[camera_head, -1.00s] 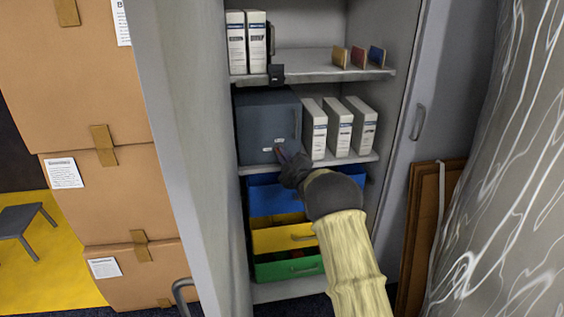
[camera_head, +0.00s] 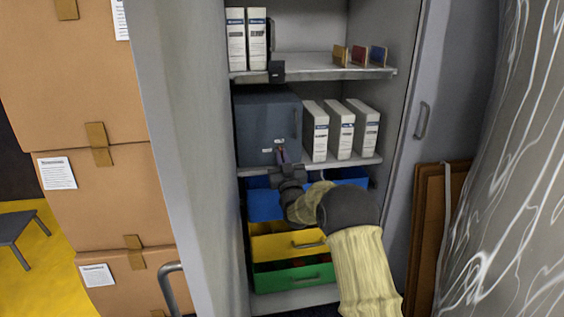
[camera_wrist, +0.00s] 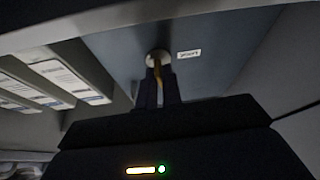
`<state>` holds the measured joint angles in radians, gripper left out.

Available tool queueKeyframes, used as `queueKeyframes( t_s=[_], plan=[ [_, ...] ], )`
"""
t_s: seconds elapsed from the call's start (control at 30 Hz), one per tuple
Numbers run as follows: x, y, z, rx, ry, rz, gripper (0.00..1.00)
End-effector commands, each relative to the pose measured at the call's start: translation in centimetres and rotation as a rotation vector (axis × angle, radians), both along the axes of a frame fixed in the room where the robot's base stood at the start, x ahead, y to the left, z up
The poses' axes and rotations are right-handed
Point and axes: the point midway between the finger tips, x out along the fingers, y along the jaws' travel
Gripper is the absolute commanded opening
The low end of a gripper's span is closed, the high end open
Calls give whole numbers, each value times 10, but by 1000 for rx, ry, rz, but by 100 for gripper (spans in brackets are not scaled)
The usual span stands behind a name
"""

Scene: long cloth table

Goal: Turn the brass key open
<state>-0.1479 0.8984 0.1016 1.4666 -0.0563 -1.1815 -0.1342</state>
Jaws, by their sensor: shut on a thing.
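A dark blue-grey cabinet box (camera_head: 262,120) stands on the middle shelf. In the wrist view its front (camera_wrist: 215,70) shows a round silver lock (camera_wrist: 157,57) with a small white label (camera_wrist: 189,54) beside it. A thin brass key (camera_wrist: 156,78) sticks out of the lock. My gripper (camera_wrist: 160,90) is shut on the key, with its dark fingers on either side of it. In the head view my gripper (camera_head: 281,157) meets the lower front of the box, and the key is too small and covered to make out.
White binders (camera_head: 340,130) stand right of the box. Blue, yellow and green drawers (camera_head: 290,242) sit below my gripper. The grey cabinet door (camera_head: 425,130) stands open at right. Stacked cartons (camera_head: 100,190) are at left.

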Motion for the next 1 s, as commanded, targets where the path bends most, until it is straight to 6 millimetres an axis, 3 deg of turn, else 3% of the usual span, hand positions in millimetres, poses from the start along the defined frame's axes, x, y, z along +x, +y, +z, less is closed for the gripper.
queueKeyframes(
  t_s=[0.7,0.73,0.8,1.0],
  plan=[
    [0,0,-2,97,24,-1,0],
    [0,0,-2,97,24,-1,13],
    [0,0,-1,97,23,-1,27],
    [0,0,-1,97,22,0,27]
  ],
)
